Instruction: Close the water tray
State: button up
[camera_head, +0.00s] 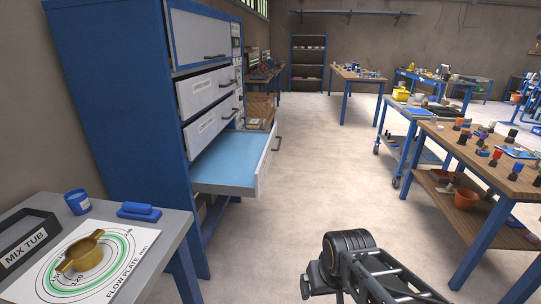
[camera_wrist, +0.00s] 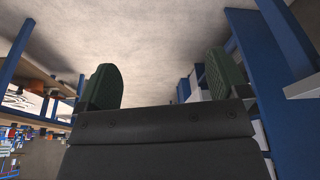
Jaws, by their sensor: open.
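The water tray, seen as a pulled-out drawer with a light blue inside (camera_head: 228,164) and a white front with a dark handle (camera_head: 277,144), extends from the tall blue cabinet (camera_head: 108,95) in the head view. Two other white drawers above it look closed or nearly so. In the head view, part of my arm shows at the bottom right, apart from the tray. In the wrist view, my gripper (camera_wrist: 162,85) has its two dark green fingers wide apart with nothing between them. The tray cannot be made out for certain in the wrist view.
A wooden table (camera_head: 480,160) with several small items stands at the right. The floor between (camera_head: 320,175) is clear.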

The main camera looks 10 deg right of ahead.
aim_at(237, 163)
jog(key=u, duration=0.4)
jog(key=i, duration=1.1)
jog(key=z, duration=0.3)
